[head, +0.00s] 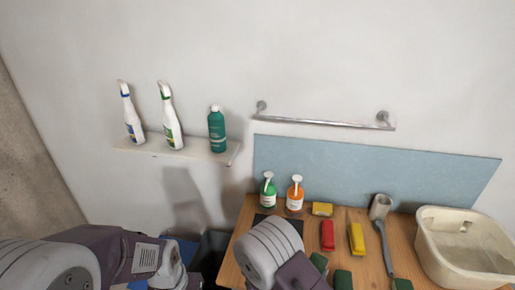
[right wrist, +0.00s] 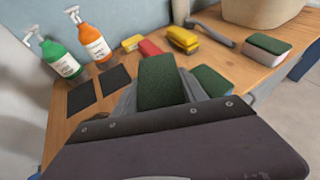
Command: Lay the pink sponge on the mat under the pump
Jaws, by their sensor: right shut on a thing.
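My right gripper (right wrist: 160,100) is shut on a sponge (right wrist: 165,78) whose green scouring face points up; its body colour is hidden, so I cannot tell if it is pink. Two dark mats lie on the wooden bench, the left mat (right wrist: 85,97) and the right mat (right wrist: 115,78). A green pump bottle (right wrist: 60,58) stands behind the left mat, and an orange pump bottle (right wrist: 95,46) behind the right one. In the head view the green bottle (head: 268,191) and orange bottle (head: 295,194) stand at the bench's back left. My left gripper's fingers are not visible.
Behind the held sponge lie a red block (head: 327,236), a yellow block (head: 357,239), another yellow block (head: 322,209) and a grey-handled tool (head: 384,240). A cream basin (head: 430,250) stands at the right. Another green-topped sponge (right wrist: 268,44) lies near the bench's right edge.

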